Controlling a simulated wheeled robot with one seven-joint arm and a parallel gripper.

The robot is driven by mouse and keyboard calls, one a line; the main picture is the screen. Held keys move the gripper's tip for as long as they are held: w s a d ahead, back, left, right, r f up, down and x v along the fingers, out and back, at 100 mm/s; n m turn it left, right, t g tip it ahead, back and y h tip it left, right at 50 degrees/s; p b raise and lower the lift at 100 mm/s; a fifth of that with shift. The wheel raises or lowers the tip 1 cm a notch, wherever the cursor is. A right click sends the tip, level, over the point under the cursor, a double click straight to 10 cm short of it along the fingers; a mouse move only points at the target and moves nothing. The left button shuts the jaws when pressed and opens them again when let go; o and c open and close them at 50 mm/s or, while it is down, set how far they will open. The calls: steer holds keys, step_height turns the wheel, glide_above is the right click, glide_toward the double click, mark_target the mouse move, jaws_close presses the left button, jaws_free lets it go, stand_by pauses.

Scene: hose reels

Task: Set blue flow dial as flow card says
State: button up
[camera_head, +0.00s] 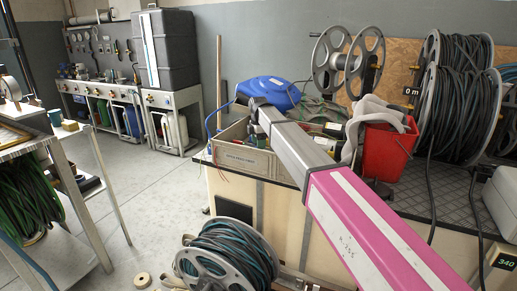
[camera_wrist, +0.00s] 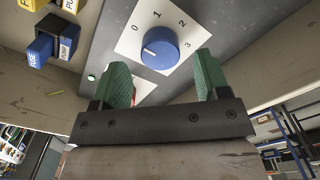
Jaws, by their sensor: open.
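The blue flow dial (camera_wrist: 160,48) sits on a white plate (camera_wrist: 130,42) marked 0, 1, 2 and 3, on a grey panel in the wrist view. A pale line on its face lies at its left side; I cannot tell exactly which mark it points to. My gripper (camera_wrist: 162,72) is open, its green fingers spread on either side below the dial, with no visible contact. No readable flow card shows. Part of a white and red label (camera_wrist: 143,88) shows behind the left finger. In the head view my arm hides the gripper and dial.
In the head view, a grey crate (camera_head: 240,160), a red bucket (camera_head: 388,150), hose reels (camera_head: 458,95) and a "0 m" sign (camera_head: 412,91) crowd the bench. A "340" tag (camera_head: 505,262) is lower right.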

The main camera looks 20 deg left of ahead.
steer(key=shift+f, duration=1.5)
steer(key=c, duration=0.9)
steer(key=shift+c, duration=0.2)
